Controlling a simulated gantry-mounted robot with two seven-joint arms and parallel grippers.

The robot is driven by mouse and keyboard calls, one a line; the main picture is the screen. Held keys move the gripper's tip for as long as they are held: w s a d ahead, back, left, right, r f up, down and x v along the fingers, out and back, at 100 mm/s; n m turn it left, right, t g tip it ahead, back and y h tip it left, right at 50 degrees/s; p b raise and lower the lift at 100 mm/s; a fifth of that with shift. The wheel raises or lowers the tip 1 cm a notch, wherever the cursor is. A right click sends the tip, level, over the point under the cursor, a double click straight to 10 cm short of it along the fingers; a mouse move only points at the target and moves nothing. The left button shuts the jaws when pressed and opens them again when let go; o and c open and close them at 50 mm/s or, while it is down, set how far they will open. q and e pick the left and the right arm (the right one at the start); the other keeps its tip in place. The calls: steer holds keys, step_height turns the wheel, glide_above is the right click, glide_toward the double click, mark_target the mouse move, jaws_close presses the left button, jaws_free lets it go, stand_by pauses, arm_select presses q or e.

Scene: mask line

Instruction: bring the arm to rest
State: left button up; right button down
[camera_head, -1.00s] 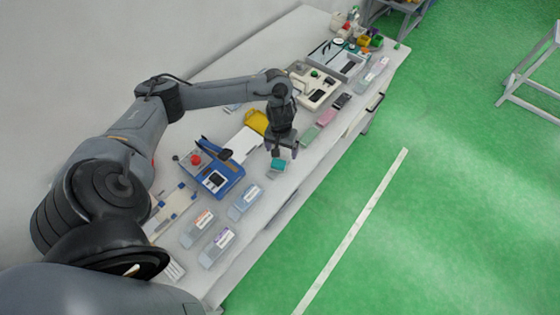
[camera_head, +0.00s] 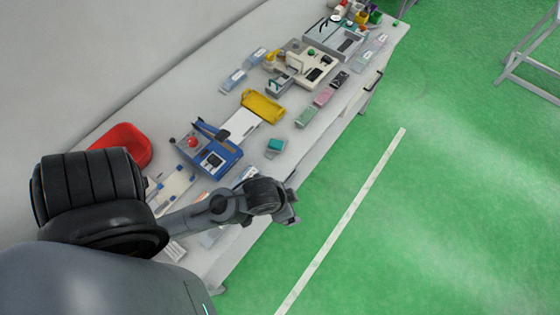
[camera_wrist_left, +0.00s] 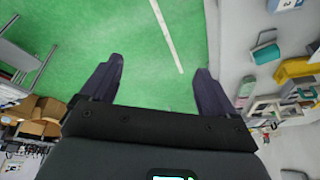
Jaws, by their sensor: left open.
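My left gripper (camera_head: 291,206) is at the front edge of the bench in the head view, its tip reaching out over the green floor. In the left wrist view my left gripper (camera_wrist_left: 158,80) shows two dark fingers spread wide with nothing between them. Behind them is green floor with a white line. My left arm comes in from the lower left, folded low over the near end of the bench, and hides part of the boxes there. My right gripper is in neither view.
The long bench (camera_head: 262,178) carries a blue machine (camera_head: 222,160), a yellow tray (camera_head: 263,106), a teal block (camera_head: 275,145) and a red bin (camera_head: 122,143). A teal block also shows in the left wrist view (camera_wrist_left: 266,53).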

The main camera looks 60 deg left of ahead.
arm_select(q)
steer(key=shift+s+a+r+g, duration=0.1)
steer(key=shift+s+a+g, duration=0.1)
steer(key=shift+s, duration=0.35)
steer(key=shift+s+a+r+g, duration=0.1)
steer(key=shift+s+a, duration=0.1)
steer(key=shift+s, duration=0.3)
step_height(320, 180, up, 16)
steer(key=p, duration=1.6)
